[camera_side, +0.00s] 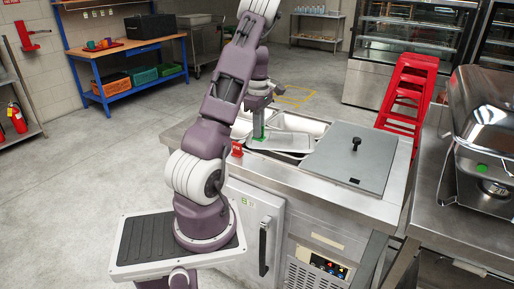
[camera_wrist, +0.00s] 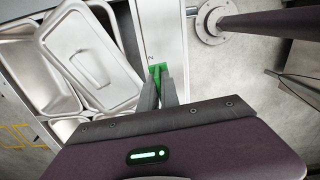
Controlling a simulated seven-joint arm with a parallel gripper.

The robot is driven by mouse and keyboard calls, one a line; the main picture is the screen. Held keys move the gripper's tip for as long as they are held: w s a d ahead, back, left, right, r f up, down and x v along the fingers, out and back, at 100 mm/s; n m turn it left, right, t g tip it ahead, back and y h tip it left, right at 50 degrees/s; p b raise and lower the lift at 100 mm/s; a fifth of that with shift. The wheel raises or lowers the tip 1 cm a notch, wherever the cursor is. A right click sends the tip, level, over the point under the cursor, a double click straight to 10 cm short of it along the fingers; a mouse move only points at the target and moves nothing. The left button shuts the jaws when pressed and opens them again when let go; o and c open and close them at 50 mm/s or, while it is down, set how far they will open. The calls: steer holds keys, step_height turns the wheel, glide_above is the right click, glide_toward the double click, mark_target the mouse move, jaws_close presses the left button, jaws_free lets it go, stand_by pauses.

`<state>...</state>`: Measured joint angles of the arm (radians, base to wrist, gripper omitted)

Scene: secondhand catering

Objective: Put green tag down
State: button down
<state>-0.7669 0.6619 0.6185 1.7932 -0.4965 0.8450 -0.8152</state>
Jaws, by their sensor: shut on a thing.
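The green tag (camera_wrist: 156,70) is between the fingertips of my gripper (camera_wrist: 160,80) in the wrist view, over a pale steel strip beside the pan opening. In the side view the green tag (camera_side: 258,124) shows as a narrow upright piece below my gripper (camera_side: 260,110), near the left part of the counter (camera_side: 360,208). The fingers are shut on it and hide part of it. Whether its lower end touches the steel cannot be told.
Steel pans with a tilted lid (camera_wrist: 90,60) lie beside the strip; the lid also shows in the side view (camera_side: 280,143). A grey cover (camera_side: 345,165) with a black knob lies to the right. A red piece (camera_side: 237,149) sits at the counter's left edge. A chafing dish (camera_side: 490,115) stands at right.

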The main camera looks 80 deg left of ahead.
steer(key=m, duration=0.1)
glide_above(285, 174)
step_height(285, 174, down, 9)
steer(key=shift+a, duration=0.15)
steer(key=shift+f, duration=0.15)
steer(key=shift+f, duration=0.1)
steer(key=c, duration=1.6)
jaws_free()
